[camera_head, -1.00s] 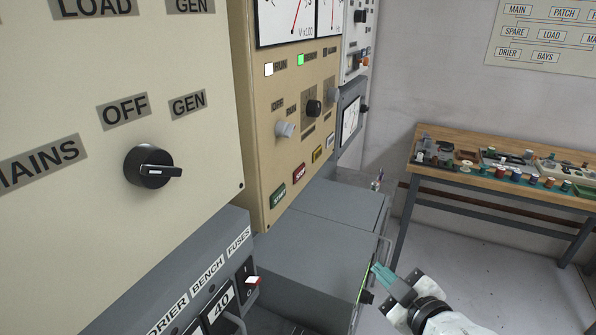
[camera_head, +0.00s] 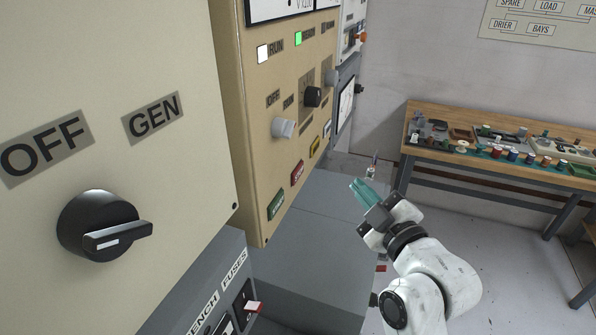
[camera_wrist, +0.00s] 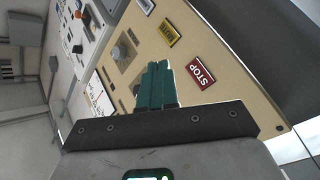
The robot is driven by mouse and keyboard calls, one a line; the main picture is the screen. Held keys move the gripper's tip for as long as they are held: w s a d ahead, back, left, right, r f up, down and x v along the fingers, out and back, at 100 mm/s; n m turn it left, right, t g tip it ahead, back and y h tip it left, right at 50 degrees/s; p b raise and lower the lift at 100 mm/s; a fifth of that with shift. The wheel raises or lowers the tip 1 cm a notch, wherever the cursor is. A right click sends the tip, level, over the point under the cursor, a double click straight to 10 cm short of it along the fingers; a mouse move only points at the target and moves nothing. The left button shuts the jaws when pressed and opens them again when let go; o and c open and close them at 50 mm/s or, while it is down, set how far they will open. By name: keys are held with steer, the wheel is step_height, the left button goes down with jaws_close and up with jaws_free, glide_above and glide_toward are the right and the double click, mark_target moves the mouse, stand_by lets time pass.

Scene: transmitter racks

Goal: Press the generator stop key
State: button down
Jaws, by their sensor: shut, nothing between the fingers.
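The red stop key (camera_head: 297,173) sits low on the tan generator panel (camera_head: 262,213), between a green start key (camera_head: 276,204) and a yellow key (camera_head: 314,147). In the wrist view the red key (camera_wrist: 200,73) reads STOP and lies just right of my fingertips. My gripper (camera_head: 361,192) is shut and empty, its teal fingers together. In the head view it is to the right of the stop key, apart from the panel, pointing up and left. In the wrist view the fingers (camera_wrist: 156,75) overlap the panel; I cannot tell their exact distance from it.
A grey selector knob (camera_head: 283,128) and a black knob (camera_head: 313,97) stick out above the keys. A large black switch (camera_head: 100,226) is on the near left panel. Grey cabinets (camera_head: 330,215) stand below. A wooden bench (camera_head: 430,155) with spools stands at the back right.

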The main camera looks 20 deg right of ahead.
mark_target(303, 167)
steer(key=w+a, duration=0.5)
steer(key=a, duration=0.2)
stand_by(0.4)
steer(key=shift+a, duration=0.1)
stand_by(1.8)
steer(key=shift+w+a, duration=0.25)
steer(key=shift+a, duration=0.05)
steer(key=shift+w+a+b, duration=0.2)
steer(key=shift+a+b, duration=0.05)
steer(key=shift+b, duration=0.1)
stand_by(0.7)
stand_by(0.3)
steer(key=shift+s+d+p, duration=0.45)
steer(key=shift+d, duration=0.15)
steer(key=shift+s+d, duration=0.1)
